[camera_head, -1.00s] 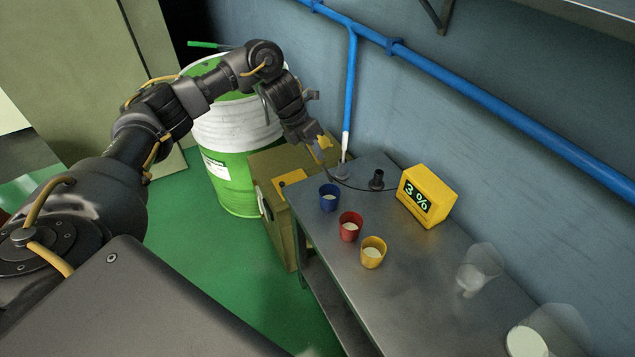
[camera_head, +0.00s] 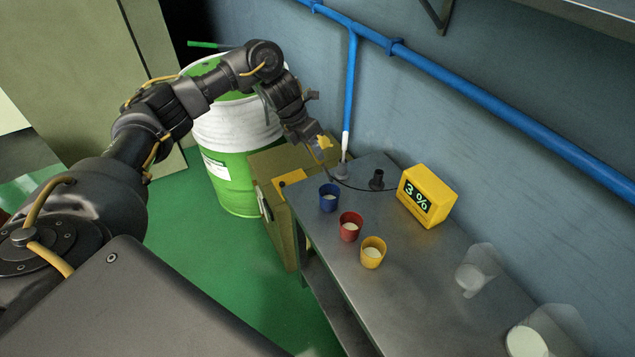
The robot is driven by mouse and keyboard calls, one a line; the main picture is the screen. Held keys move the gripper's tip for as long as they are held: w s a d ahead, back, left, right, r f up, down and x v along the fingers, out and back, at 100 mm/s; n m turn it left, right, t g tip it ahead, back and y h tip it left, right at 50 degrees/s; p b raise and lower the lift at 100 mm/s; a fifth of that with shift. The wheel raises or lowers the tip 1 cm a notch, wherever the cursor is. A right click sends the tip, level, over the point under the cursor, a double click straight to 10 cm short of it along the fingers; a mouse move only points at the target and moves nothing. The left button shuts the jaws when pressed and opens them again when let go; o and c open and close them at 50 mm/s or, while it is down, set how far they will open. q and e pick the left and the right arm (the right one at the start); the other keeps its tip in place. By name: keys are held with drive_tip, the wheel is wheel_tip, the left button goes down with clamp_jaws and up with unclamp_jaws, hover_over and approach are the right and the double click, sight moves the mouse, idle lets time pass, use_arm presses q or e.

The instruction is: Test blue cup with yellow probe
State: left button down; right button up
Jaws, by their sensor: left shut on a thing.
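The probe's lower tip is too small to make out clearly. My right gripper does not show.
A red cup (camera_head: 350,232) and a yellow cup (camera_head: 373,258) stand in a row with the blue one. Clear containers (camera_head: 478,268) stand at the right. A blue pipe (camera_head: 351,90) runs down the wall close behind my gripper.

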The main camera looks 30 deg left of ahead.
use_arm(q)
drive_tip(key=shift+r+p, duration=1.8)
drive_tip(key=shift+r, duration=0.3)
drive_tip(key=shift+f, duration=0.1)
